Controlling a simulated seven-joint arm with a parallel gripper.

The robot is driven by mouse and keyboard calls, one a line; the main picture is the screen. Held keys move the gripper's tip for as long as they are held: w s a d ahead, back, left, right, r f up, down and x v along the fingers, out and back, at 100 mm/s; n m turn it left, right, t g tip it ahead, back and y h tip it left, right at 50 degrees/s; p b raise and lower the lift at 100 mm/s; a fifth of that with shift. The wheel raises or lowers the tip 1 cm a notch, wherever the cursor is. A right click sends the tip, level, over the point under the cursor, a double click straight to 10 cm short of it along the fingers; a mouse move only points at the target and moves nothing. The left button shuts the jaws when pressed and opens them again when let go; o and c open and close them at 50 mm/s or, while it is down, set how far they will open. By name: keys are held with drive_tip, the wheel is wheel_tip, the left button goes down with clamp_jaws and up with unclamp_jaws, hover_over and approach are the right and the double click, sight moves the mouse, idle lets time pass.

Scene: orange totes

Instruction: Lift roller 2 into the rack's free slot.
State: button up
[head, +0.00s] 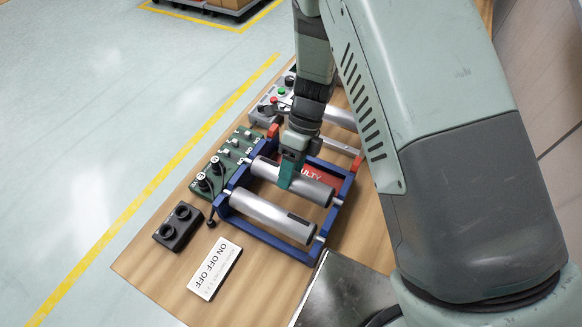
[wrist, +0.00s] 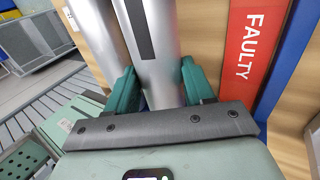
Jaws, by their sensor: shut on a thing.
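My gripper (head: 290,180) is shut on a silver roller (head: 314,191), around the middle of its length. In the wrist view the green jaws (wrist: 155,85) close on both sides of this roller (wrist: 160,70), which has a dark stripe. The roller lies across the blue rack (head: 265,241), with its ends near the side rails; I cannot tell whether it is seated or just above. Another silver roller (head: 270,215) lies parallel at the rack's front, apart from the held one; it also shows in the wrist view (wrist: 98,28). No roller number is readable.
A red FAULTY area (head: 322,176) lies just behind the held roller. Another silver roller (head: 341,118) is farther back. Green switch panel (head: 232,150), black box (head: 178,226) and ON/OFF card (head: 214,268) lie left. A grey metal plate (head: 345,290) is at the front.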

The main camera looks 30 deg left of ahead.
drive_tip(key=shift+f, duration=0.5)
idle(0.5)
drive_tip(key=o, duration=1.5)
drive_tip(key=shift+c, duration=0.2)
drive_tip(key=v, duration=1)
drive_tip(key=shift+w+r, duration=0.2)
drive_tip(key=shift+r, duration=0.15)
